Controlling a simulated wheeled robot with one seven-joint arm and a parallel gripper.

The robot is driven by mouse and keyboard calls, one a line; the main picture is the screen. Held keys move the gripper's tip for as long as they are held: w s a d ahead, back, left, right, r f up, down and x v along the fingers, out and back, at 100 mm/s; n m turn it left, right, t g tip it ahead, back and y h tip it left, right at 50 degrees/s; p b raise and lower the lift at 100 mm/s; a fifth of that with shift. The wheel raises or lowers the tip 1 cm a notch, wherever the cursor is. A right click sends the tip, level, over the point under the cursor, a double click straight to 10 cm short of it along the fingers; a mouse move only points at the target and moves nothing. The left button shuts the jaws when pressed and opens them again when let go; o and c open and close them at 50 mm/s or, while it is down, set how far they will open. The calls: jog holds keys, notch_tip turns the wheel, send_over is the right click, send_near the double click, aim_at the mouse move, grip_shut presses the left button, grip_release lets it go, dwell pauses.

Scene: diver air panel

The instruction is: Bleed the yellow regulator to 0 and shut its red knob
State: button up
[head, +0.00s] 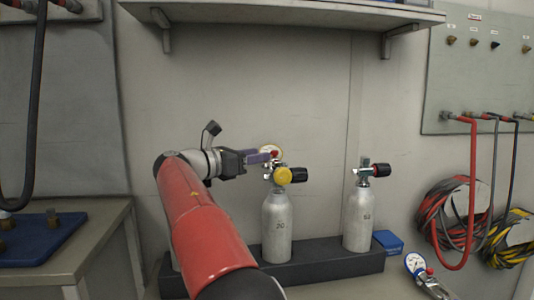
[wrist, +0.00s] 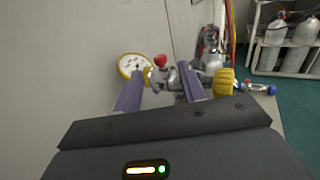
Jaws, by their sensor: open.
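The yellow regulator (head: 283,175) is fitted on top of a silver cylinder marked 20 (head: 277,222). Its yellow cap also shows in the wrist view (wrist: 225,81). Its round gauge with a yellow rim (wrist: 134,65) faces the wrist camera, but the needle reading is too small to tell. The small red knob (wrist: 160,61) sits just right of the gauge, and shows in the head view (head: 274,154). My gripper (head: 266,157) is open. Its two purple fingers point at the regulator, with the red knob beyond and between them in the wrist view (wrist: 162,88).
A second silver cylinder (head: 358,218) with a black-knobbed valve stands to the right in the same dark rack (head: 318,262). A blue box (head: 388,242) and a loose gauge (head: 416,264) lie at the right. A shelf (head: 285,14) overhangs above.

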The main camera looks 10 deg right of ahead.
aim_at(272, 153)
jog(key=shift+x, duration=2.25)
jog(key=shift+c, duration=0.4)
grip_shut()
jog(key=shift+s+d+f+n+t+y+b, duration=0.1)
jog(key=shift+n+t+y+b, duration=0.2)
jog(key=shift+t+b, duration=0.15)
jog(key=shift+s+d+f+n+t+y+b, duration=0.1)
jog(key=shift+n+t+y+b, duration=0.15)
jog(key=shift+t+b, duration=0.2)
jog(key=shift+r+n+t+y+b, duration=0.15)
jog(key=shift+n+t+y+b, duration=0.5)
jog(key=shift+n+t+y, duration=0.35)
jog(key=shift+o, duration=0.4)
grip_release()
